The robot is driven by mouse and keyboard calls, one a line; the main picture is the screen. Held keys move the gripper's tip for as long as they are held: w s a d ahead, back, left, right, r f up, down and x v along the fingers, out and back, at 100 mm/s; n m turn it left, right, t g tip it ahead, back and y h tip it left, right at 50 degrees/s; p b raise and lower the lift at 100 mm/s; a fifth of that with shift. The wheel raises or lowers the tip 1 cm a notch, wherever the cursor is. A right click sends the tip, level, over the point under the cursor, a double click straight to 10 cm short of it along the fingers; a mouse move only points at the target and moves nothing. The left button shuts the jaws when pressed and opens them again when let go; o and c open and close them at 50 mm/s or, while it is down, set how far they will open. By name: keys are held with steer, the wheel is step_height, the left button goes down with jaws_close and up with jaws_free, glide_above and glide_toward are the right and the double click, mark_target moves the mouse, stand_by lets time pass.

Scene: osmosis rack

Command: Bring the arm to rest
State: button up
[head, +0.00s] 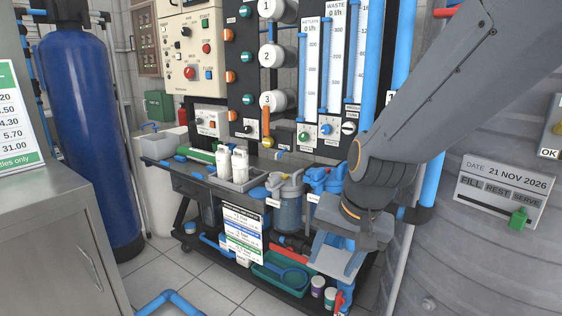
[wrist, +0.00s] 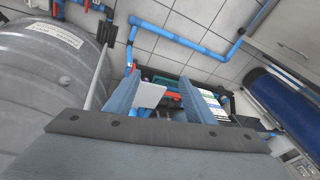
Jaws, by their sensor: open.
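My arm (head: 440,90) reaches in from the upper right of the head view and bends down at its wrist. My gripper (head: 343,264) hangs at the front right of the rack's cart, pointing down. In the wrist view my gripper (wrist: 158,92) has its two blue-grey fingers spread apart. A pale flat piece (wrist: 149,94) shows between the fingers from there; I cannot tell how far below them it lies. Nothing is seen clamped in the jaws.
The rack (head: 240,80) with dials and flow tubes stands behind. Its cart holds white bottles (head: 231,161), a clear filter housing (head: 287,200) and a green tray (head: 277,277). A large grey tank (head: 480,250) is close on the right. Tiled floor (head: 165,268) is open at left.

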steer(key=s+d+n+g+h, duration=0.1)
steer(key=s+d+n+g, duration=0.3)
steer(key=s, duration=0.7)
steer(key=d+r+p, duration=0.5)
steer(key=p, duration=0.7)
steer(key=shift+s+r+t+h, duration=0.2)
steer(key=shift+s+t+h, duration=0.1)
